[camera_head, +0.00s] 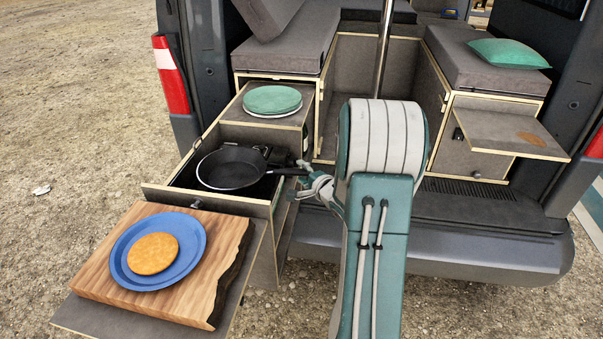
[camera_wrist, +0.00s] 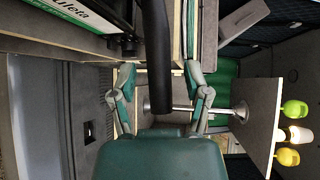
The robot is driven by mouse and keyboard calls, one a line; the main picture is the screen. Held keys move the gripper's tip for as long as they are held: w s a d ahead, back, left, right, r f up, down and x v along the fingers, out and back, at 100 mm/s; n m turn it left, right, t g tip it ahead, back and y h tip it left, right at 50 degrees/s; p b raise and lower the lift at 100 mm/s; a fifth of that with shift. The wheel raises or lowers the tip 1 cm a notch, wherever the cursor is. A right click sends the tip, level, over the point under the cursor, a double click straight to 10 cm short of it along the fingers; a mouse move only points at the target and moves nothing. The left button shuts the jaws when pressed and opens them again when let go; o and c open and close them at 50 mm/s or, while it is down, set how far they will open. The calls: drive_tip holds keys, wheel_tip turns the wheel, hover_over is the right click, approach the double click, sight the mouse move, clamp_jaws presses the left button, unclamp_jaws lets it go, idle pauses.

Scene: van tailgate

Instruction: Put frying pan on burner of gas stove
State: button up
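The black frying pan (camera_head: 232,168) sits over the open drawer, its handle (camera_head: 287,171) pointing right toward my gripper (camera_head: 305,178). The dark gas stove (camera_head: 276,156) shows only in part behind and right of the pan. The pan hides its burner, so I cannot tell whether the pan rests on it. In the wrist view, the black handle (camera_wrist: 157,60) runs down between the two fingers of my gripper (camera_wrist: 154,75). The fingers are spread, with a gap on each side of the handle.
A cutting board (camera_head: 95,265) with a blue plate (camera_head: 190,238) and a round flat food (camera_head: 153,253) is in front of the drawer (camera_head: 175,195). A green round item (camera_head: 272,99) lies behind it. The van bumper (camera_head: 480,240) is right of my arm.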

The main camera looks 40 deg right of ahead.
drive_tip(key=shift+d, duration=0.3)
drive_tip(key=s+a+r, duration=0.1)
drive_tip(key=s+r, duration=0.1)
drive_tip(key=s, duration=1)
drive_tip(key=w+a+r+n+g+h, duration=0.25)
drive_tip(key=a+r+n+g, duration=0.25)
drive_tip(key=a+r+n, duration=0.55)
drive_tip(key=s+a+n+g+y, duration=0.4)
drive_tip(key=s+a+n, duration=0.5)
drive_tip(key=s+a, duration=0.6)
drive_tip(key=a+g, duration=0.1)
drive_tip(key=a, duration=0.3)
drive_tip(key=shift+s+a+r, duration=0.25)
drive_tip(key=shift+s+r, duration=0.15)
drive_tip(key=shift+n, duration=0.25)
